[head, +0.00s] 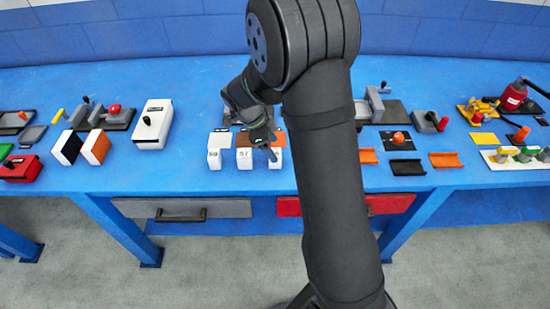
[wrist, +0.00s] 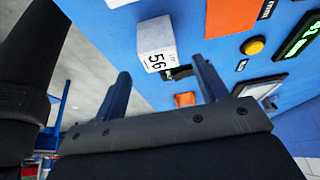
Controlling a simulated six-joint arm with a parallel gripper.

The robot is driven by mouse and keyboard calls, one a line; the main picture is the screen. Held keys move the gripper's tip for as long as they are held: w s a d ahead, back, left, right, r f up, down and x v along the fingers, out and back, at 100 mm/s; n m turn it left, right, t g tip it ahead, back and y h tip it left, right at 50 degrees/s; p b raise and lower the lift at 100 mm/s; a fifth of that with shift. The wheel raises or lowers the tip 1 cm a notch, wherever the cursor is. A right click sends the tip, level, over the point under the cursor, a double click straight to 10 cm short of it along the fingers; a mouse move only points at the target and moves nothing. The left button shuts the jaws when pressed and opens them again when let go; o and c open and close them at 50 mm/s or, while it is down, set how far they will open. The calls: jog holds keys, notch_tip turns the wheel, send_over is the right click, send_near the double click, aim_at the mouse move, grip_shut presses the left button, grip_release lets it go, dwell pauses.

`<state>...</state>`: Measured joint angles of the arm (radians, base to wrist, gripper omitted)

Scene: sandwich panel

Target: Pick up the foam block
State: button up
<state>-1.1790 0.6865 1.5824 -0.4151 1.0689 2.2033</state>
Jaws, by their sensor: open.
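I cannot tell for certain which is the foam block. My gripper (head: 271,151) hangs over the right part of this row. In the wrist view my gripper (wrist: 161,68) is open and empty, with the 56 block beyond and between its fingertips, apart from both fingers.
A white switch box (head: 153,124) stands to the left. Orange trays (head: 368,156) and a black tray (head: 407,168) lie to the right. The blue table (head: 190,178) has bare room left of the row.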

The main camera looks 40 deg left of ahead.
jog(key=shift+a+x, duration=0.2)
jog(key=shift+x, duration=2.6)
jog(key=shift+s+f, duration=0.1)
jog(key=c, duration=1.1)
jog(key=shift+o, duration=0.2)
